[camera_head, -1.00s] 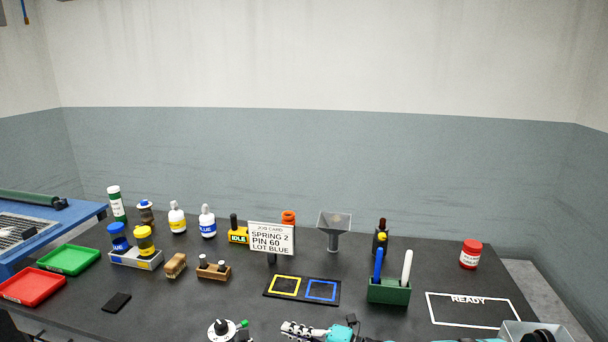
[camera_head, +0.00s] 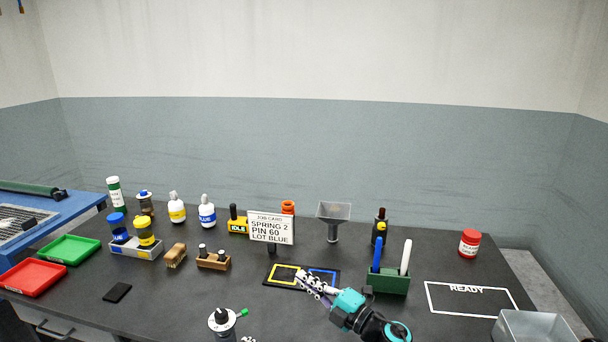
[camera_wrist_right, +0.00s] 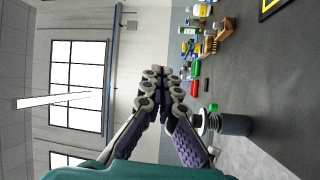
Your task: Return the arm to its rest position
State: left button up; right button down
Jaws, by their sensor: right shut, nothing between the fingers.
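My right gripper (camera_head: 300,274) reaches up from the bottom of the head view, its teal wrist behind it. Its fingers are together and empty. They overlap the front of the black pad (camera_head: 271,284) with the yellow and blue squares; I cannot tell how high above the pad they are. In the right wrist view the gripper (camera_wrist_right: 160,71) shows its fingertips meeting with nothing between them. A small black-and-white piece at the bottom edge of the head view may be the tip of my left gripper (camera_head: 248,339); its jaws cannot be made out.
A grey cylinder with a white top and green-tipped lever (camera_head: 222,320) stands at the front; it also shows beside the fingers in the wrist view (camera_wrist_right: 234,123). A green holder (camera_head: 388,285) with pens is right of my gripper. The job card (camera_head: 270,228) stands behind the pad. The READY outline is empty.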

jog(key=d+r+m+t+h, duration=0.6)
jog(key=d+r+m, duration=0.2)
jog(key=r, duration=0.1)
jog(key=s+d+f+m+h, duration=0.1)
jog(key=s+d+m+h, duration=0.3)
jog(key=d+m+h, duration=0.6)
pick_arm(q)
jog(key=s+a+r+n+g+h, duration=0.1)
jog(key=s+n+h, duration=0.6)
jog(key=n, duration=1.7)
jog(key=s+r+g, duration=0.1)
jog(key=s, duration=0.4)
jog(key=shift+s+a+n, duration=0.4)
pick_arm(e)
jog(key=s+f+m+g, duration=0.4)
jog(key=s+f, duration=0.4)
jog(key=s, duration=0.3)
jog(key=s+f+m+g+y, duration=0.1)
jog(key=s+f+m+g, duration=0.2)
jog(key=s+f+g, duration=0.4)
jog(key=s+f, duration=0.2)
jog(key=s, duration=0.3)
jog(key=shift+a+f+m, duration=0.15)
jog(key=shift+a+m, duration=0.2)
jog(key=shift+m, duration=0.05)
